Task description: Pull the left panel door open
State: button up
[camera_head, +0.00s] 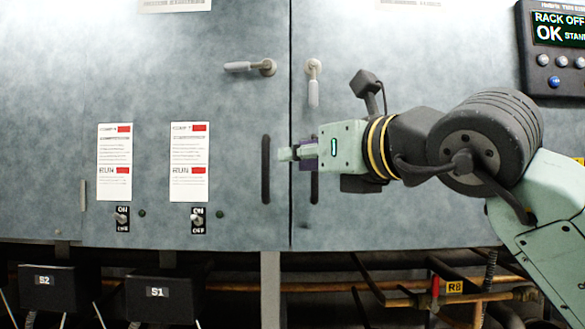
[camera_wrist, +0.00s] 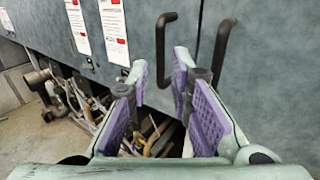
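The left panel door (camera_head: 60,130) is a blue-grey sheet that looks shut, level with the right door. Its dark upright bar handle (camera_head: 265,168) is near its right edge. Above it, the left door's grey latch lever (camera_head: 250,67) lies horizontal. My gripper (camera_head: 283,154) points left, its tips just right of the left bar handle in the head view. In the wrist view my gripper (camera_wrist: 160,75) is open, with purple pads apart. The left bar handle (camera_wrist: 162,50) shows in the gap between the fingertips; I cannot tell whether it is between them in depth. No grip shows.
The right door (camera_head: 400,200) has its own bar handle (camera_head: 314,185), partly behind my gripper, and a latch lever (camera_head: 313,85) hanging down. A display box (camera_head: 553,45) is at upper right. Pipes (camera_head: 340,287) and black boxes (camera_head: 160,297) are below the doors.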

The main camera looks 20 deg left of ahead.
aim_at(267, 158)
jog(key=p+x, duration=0.2)
jog(key=x, duration=0.7)
jog(key=shift+w+a+r+p, duration=0.1)
jog(key=shift+r+p, duration=0.05)
jog(key=shift+p, duration=0.25)
jog(key=shift+w+a, duration=0.5)
jog(key=shift+a, duration=0.05)
jog(key=shift+c, duration=0.2)
grip_shut()
